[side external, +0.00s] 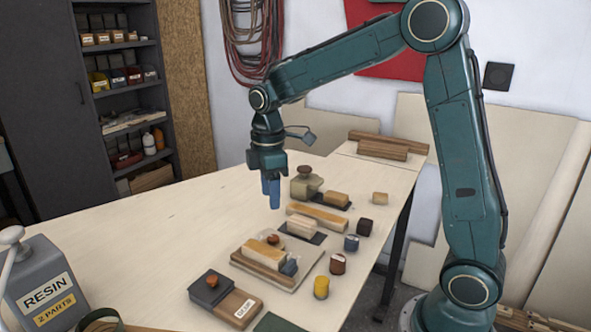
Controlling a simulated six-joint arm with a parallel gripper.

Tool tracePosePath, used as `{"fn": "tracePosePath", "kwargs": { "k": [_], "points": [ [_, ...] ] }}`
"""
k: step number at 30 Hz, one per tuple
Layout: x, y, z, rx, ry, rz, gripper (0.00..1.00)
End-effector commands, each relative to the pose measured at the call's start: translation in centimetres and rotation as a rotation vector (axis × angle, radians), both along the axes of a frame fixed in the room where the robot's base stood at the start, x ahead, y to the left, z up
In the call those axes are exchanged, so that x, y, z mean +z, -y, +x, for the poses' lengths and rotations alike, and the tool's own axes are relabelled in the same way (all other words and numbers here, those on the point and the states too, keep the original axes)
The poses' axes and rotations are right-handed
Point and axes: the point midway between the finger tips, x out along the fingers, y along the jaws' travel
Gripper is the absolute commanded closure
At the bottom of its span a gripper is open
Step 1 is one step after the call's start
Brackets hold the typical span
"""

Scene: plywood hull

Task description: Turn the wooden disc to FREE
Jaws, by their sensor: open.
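My gripper (270,200) points straight down above the table, with its blue fingers open and nothing visible between them. It hangs left of an olive block with a round brown wooden top (305,172), apart from it. A small orange-brown round knob (212,281) sits on a dark box at the near edge of the group. Another small brown knob (273,239) shows on a board with a wooden block. I cannot tell which of these is the disc, and no FREE marking is legible.
The pale table (150,235) is clear to the left of the gripper. Wooden blocks (318,216) and several small coloured cylinders (321,287) crowd its right side. A grey RESIN can (45,285) stands at the near left. Planks (380,149) lie at the far end.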

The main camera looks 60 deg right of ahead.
Motion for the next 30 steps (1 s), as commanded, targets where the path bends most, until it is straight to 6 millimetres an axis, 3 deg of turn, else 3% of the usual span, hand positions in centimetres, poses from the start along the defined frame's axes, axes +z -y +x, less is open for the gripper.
{"fn": "tracePosePath", "kwargs": {
  "k": [18,30],
  "points": [
    [-9.1,0.0,-0.1,0.000,-0.004,0.000,0.53],
    [-11.1,0.0,0.0,0.000,-0.001,0.000,0.53]
  ]
}}
